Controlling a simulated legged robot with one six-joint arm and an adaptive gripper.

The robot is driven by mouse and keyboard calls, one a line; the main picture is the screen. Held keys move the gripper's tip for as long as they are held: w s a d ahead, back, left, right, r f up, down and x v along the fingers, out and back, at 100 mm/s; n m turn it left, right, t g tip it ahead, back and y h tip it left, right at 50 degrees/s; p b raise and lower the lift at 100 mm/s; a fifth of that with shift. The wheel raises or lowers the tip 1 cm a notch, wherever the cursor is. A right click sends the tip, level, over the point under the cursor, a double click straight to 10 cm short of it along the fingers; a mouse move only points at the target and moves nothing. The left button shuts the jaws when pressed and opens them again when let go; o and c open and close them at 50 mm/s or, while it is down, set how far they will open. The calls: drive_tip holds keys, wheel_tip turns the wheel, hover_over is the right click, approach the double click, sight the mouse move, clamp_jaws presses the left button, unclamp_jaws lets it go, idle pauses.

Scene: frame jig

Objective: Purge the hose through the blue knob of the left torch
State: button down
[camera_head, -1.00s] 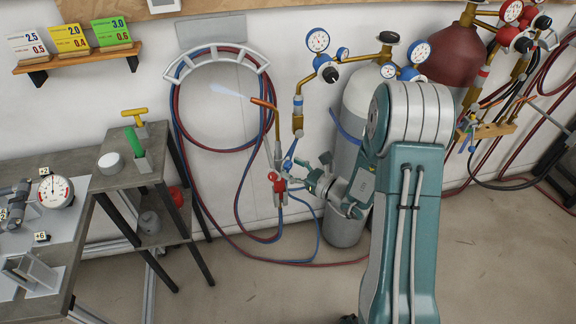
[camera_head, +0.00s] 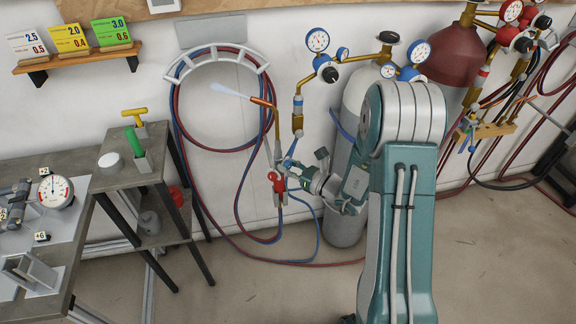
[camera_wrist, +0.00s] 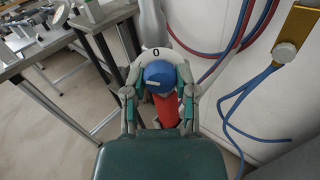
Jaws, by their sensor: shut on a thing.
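The left torch (camera_head: 276,128) stands upright with its copper tip pointing up and left. A pale, whitish plume (camera_head: 230,91) extends from the tip. My gripper (camera_head: 287,178) is at the torch body, right of its red valve part (camera_head: 276,182). In the wrist view, my gripper (camera_wrist: 160,88) is shut on the blue knob (camera_wrist: 158,74), with a finger on each side. A white dial marked 0 (camera_wrist: 153,54) shows behind the knob. A red part (camera_wrist: 167,110) shows below it. In the head view the blue knob is mostly hidden by my fingers.
Red and blue hoses (camera_head: 238,146) hang in a loop on a wall rack (camera_head: 215,56). A grey cylinder (camera_head: 362,97) and gauges (camera_head: 318,41) stand behind my arm. A workbench (camera_head: 75,240) and small shelf stand (camera_head: 128,172) are at left. Open floor lies in front.

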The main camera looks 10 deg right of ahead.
drive_tip(key=m, duration=0.3)
drive_tip(key=shift+m, duration=0.4)
drive_tip(key=shift+c, duration=2)
unclamp_jaws()
drive_tip(key=shift+s, duration=0.1)
drive_tip(key=v, duration=1.2)
